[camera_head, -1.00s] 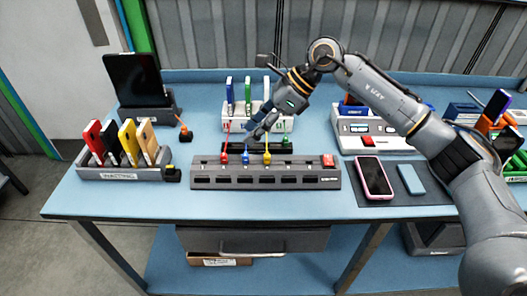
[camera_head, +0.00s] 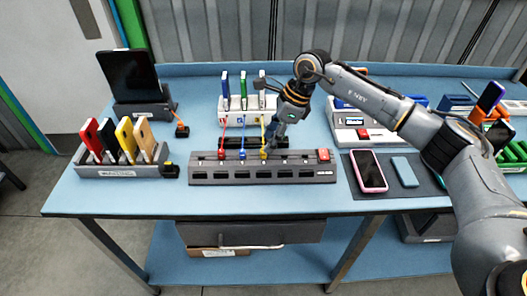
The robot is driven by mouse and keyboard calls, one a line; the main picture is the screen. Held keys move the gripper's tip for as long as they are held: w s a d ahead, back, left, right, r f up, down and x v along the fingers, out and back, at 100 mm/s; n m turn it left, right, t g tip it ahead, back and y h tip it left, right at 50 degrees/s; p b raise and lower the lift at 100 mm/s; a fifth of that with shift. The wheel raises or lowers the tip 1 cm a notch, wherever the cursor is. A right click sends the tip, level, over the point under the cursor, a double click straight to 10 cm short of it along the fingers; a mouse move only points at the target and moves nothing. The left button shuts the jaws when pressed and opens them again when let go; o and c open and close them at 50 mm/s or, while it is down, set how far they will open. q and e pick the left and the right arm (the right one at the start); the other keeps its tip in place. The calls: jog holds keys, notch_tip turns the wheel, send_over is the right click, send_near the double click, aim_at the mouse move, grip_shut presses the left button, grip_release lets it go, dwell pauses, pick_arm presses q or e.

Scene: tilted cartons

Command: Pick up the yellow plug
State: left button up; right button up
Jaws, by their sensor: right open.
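The yellow plug (camera_head: 263,153) stands upright in the grey power strip (camera_head: 215,174), with a thin yellow cable rising from it. A red plug (camera_head: 221,154) and a blue plug (camera_head: 242,154) stand in the sockets to its left. My right gripper (camera_head: 270,143) points down beside the yellow plug, slightly to its right and above the strip. The gripper is open. Its fingers are small and dark here, and I cannot tell whether they touch the plug. My left gripper is not in view.
A rack of phones (camera_head: 120,171) stands on the left, with a tablet on a stand (camera_head: 140,110) behind it. A white holder (camera_head: 230,127) is behind the strip. A pink-edged phone (camera_head: 369,171) and a blue slab (camera_head: 404,172) lie on a dark mat to the right.

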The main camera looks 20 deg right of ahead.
jog(key=p+x, duration=0.1)
jog(key=x, duration=0.2)
jog(key=shift+s+a+f, duration=0.15)
jog(key=shift+s+f, duration=0.05)
jog(key=shift+f, duration=0.1)
jog(key=shift+w+f, duration=0.1)
jog(key=shift+f, duration=0.2)
grip_shut()
jog(key=shift+r, duration=0.15)
jog(key=shift+w+r+b, duration=0.1)
jog(key=shift+r+b, duration=0.35)
jog(key=shift+r, duration=0.15)
jog(key=s+r+b, duration=0.5)
jog(key=s+r, duration=0.6)
jog(key=s, duration=0.3)
jog(key=shift+s+a+r+b, duration=0.15)
jog(key=shift+a+r+b, duration=0.1)
jog(key=shift+r+b, duration=0.1)
